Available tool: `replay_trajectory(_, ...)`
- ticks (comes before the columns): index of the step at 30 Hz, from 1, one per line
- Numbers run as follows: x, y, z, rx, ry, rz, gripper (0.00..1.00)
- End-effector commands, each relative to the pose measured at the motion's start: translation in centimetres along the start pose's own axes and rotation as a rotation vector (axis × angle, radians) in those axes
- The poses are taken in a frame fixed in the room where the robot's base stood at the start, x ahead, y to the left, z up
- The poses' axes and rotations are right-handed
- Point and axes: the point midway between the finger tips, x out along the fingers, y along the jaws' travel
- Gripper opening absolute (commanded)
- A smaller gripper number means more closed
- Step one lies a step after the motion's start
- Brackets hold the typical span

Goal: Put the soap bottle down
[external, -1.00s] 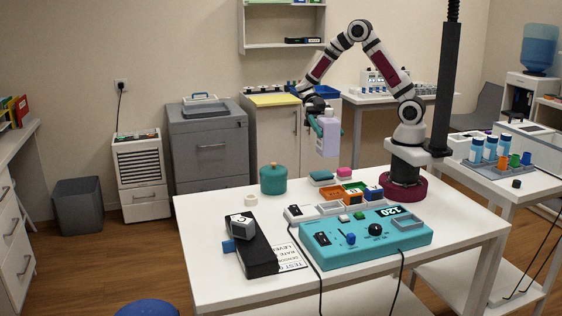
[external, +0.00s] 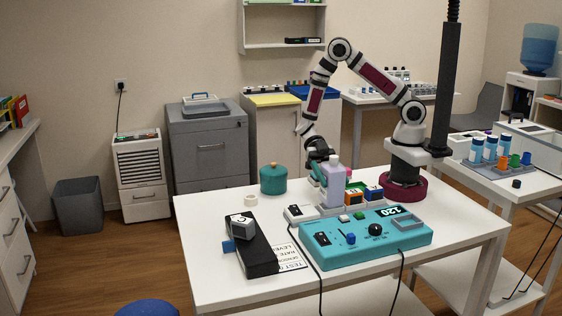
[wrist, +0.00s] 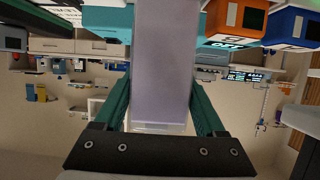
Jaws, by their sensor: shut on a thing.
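The soap bottle (external: 334,182) is pale lilac and stands upright in my gripper (external: 322,176). In the wrist view the bottle (wrist: 162,60) fills the space between the green fingers of my gripper (wrist: 160,95), which is shut on it.
An orange box (external: 356,189) and a blue box (external: 373,193) sit right of the bottle. A teal pot (external: 273,179), a white ring (external: 250,200) and a black case (external: 257,258) stand to its left.

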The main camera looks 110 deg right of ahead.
Motion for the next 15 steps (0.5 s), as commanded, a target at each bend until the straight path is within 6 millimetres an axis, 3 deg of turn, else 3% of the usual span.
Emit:
replay_trajectory(12,0.32,0.0,0.8,0.001,0.001,0.0,0.0)
replay_trajectory(13,0.34,0.0,0.86,0.002,0.0,0.0,0.74)
replay_trajectory(15,0.32,0.01,0.84,0.001,0.0,0.0,0.87)
